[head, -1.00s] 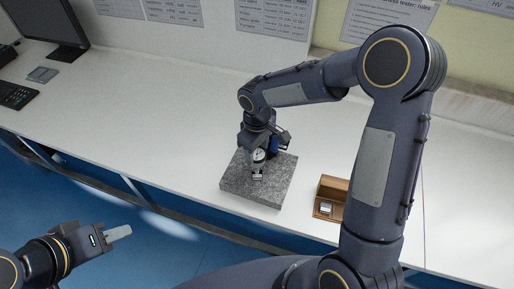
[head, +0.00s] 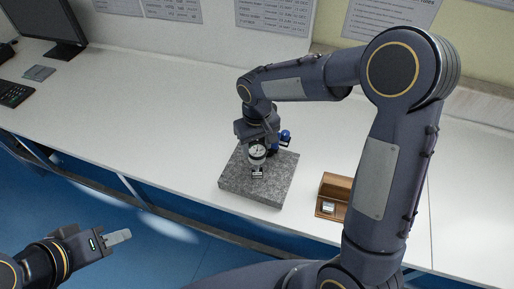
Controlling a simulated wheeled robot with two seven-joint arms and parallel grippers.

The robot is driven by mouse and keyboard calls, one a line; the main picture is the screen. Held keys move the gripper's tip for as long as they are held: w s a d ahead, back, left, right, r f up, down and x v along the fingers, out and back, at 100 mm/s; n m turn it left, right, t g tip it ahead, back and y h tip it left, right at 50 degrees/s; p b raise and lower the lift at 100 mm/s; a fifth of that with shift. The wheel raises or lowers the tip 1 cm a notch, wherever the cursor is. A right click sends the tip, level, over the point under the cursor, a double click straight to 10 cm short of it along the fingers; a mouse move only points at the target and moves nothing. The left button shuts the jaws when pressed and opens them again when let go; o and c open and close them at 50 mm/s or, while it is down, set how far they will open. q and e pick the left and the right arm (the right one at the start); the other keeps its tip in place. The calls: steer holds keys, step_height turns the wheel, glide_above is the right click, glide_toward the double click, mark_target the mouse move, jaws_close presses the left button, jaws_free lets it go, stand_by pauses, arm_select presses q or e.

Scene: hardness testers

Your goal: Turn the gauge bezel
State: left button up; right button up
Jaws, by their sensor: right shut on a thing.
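A small gauge (head: 257,151) with a round pale dial stands on a grey granite plate (head: 237,180) on the white bench. My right gripper (head: 256,142) reaches down from above and behind and is shut on the gauge at its bezel; its fingers are largely hidden by the gauge and the wrist. A blue part (head: 285,138) shows just right of the gripper. A small metal block (head: 257,171) sits below the dial at the gauge's foot. My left gripper (head: 119,237) is off the bench at lower left, empty, over the blue floor; its fingers look close together.
A wooden box (head: 336,185) with a small metal block (head: 327,207) stands right of the plate. A monitor (head: 50,22), keypad (head: 15,95) and small flat device (head: 40,72) are at far left. The bench left of the plate is clear.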

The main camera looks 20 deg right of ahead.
mark_target(258, 150)
steer(key=m+b, duration=0.1)
steer(key=m, duration=0.2)
steer(key=shift+m, duration=0.4)
steer(key=shift+m+b, duration=0.6)
steer(key=shift+m, duration=1.7)
steer(key=o, duration=1)
step_height(258, 150, up, 8)
steer(key=shift+f, duration=0.1)
steer(key=shift+d, duration=0.1)
